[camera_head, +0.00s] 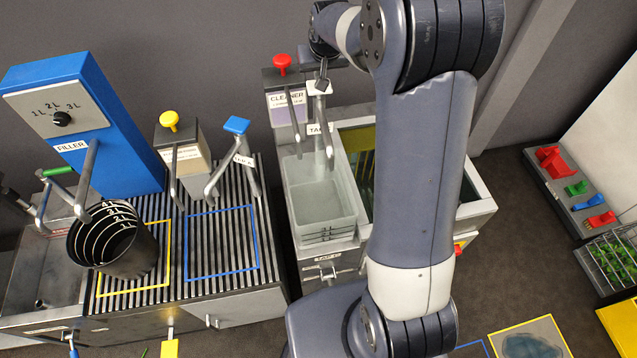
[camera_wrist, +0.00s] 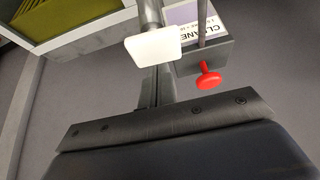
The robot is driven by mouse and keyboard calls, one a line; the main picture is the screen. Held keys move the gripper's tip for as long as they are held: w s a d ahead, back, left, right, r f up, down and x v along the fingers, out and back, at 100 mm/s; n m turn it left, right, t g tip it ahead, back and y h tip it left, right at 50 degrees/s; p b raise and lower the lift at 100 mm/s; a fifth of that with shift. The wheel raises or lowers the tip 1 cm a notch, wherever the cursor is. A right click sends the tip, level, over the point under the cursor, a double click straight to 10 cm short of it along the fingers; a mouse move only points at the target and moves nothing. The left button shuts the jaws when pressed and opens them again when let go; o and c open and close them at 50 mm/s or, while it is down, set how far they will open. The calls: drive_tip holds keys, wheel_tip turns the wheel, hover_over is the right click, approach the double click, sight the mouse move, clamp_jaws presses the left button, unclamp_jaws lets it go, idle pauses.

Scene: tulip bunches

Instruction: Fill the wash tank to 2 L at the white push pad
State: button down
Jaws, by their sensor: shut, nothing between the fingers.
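The wash tank (camera_head: 308,178) is a pale translucent tub under a grey tap with a white push pad (camera_head: 320,87) on top. Dark level lines show low on its front; I cannot tell how much water it holds. In the wrist view the white push pad (camera_wrist: 153,47) is large and close, just beyond the fingers. My gripper (camera_head: 322,72) is shut and empty, with its tips at or just above the pad; I cannot tell whether they touch it. My arm hides part of the area right of the tank.
A cleaner dispenser (camera_head: 286,105) with a red knob (camera_head: 282,62) stands just left of the pad. A green-lined basin (camera_head: 357,138) lies right of the tank. Further left are a blue filler (camera_head: 125,130), a yellow-knobbed dispenser (camera_head: 185,160) and a black bucket (camera_head: 128,262).

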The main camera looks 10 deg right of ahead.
drive_tip(key=shift+f, duration=0.15)
drive_tip(key=shift+f+b, duration=1.3)
drive_tip(key=shift+f, duration=0.25)
drive_tip(key=shift+r, duration=0.15)
idle(6.2)
